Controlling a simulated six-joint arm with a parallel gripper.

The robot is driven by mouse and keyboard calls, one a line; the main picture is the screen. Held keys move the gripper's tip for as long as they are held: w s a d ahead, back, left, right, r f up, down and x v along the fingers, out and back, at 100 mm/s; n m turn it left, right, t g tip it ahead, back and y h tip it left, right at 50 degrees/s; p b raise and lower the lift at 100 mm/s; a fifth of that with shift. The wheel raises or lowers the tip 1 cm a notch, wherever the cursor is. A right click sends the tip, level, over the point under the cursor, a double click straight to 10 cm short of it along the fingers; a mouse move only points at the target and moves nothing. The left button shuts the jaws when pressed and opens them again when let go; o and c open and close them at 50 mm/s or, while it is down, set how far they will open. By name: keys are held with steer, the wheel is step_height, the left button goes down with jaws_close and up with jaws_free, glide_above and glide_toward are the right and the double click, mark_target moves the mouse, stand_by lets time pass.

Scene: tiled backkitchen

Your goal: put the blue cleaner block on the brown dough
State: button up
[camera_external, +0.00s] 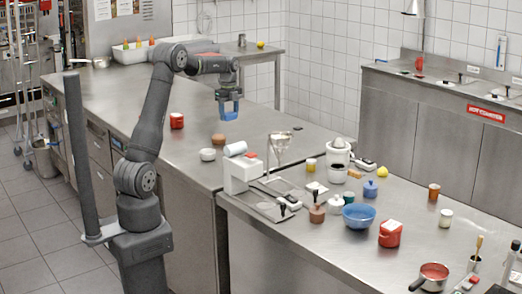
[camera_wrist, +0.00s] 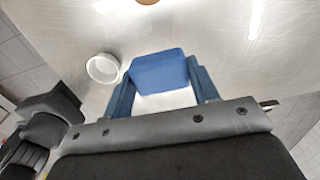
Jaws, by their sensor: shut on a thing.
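My gripper (camera_external: 228,101) is shut on the blue cleaner block (camera_external: 228,111) and holds it in the air above the steel worktop. In the wrist view the blue block (camera_wrist: 159,68) sits between the two blue fingers of my gripper (camera_wrist: 162,88). The brown dough (camera_external: 218,139) lies on the worktop below the block and slightly to its left in the external view. A small part of a brown thing, probably the dough (camera_wrist: 147,2), shows at the top edge of the wrist view. The block and the dough are apart.
A white bowl (camera_external: 208,154) stands close to the dough; it also shows in the wrist view (camera_wrist: 103,68). A red container (camera_external: 177,120) stands to the left. A white machine (camera_external: 242,172) and a funnel stand (camera_external: 280,146) are nearer the right counter. The worktop behind the dough is clear.

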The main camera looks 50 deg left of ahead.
glide_above(219, 135)
step_height(219, 135, down, 5)
steer(key=shift+a+f, duration=0.1)
steer(key=shift+a, duration=0.05)
steer(key=shift+f, duration=1.9)
steer(key=shift+f, duration=0.1)
steer(key=o, duration=1)
step_height(219, 135, up, 12)
steer(key=shift+r, duration=0.1)
